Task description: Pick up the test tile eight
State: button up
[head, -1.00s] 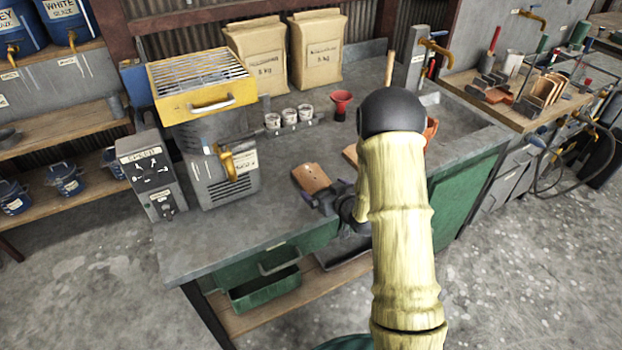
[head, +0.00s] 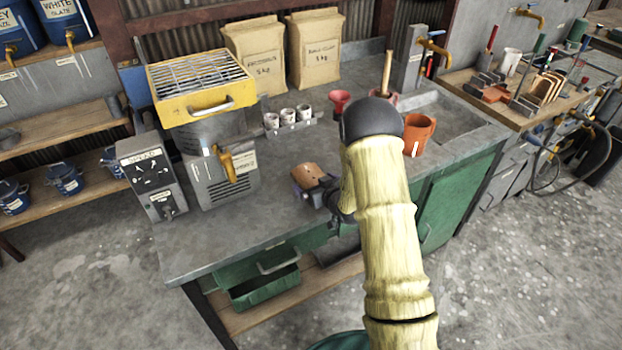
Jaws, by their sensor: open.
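A terracotta tile (head: 307,171) lies on the grey bench top in front of the row of small cups. A number on it is too small to read, so I cannot tell if it is tile eight. My gripper (head: 312,184) is low at the bench, its open jaws reaching over the tile's near part, one finger on each side. I cannot tell whether the fingers touch it. My yellow-sleeved arm hides the bench just right of the gripper.
A yellow-topped machine (head: 203,85) and a grey control box (head: 151,178) stand left on the bench (head: 215,240). An open green drawer (head: 264,288) juts out below the front edge.

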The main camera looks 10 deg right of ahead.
aim_at(316, 182)
jog(key=c, duration=1.1)
notch_tip(316, 182, up, 10)
jog(key=shift+r+b, duration=0.1)
jog(key=shift+b, duration=0.25)
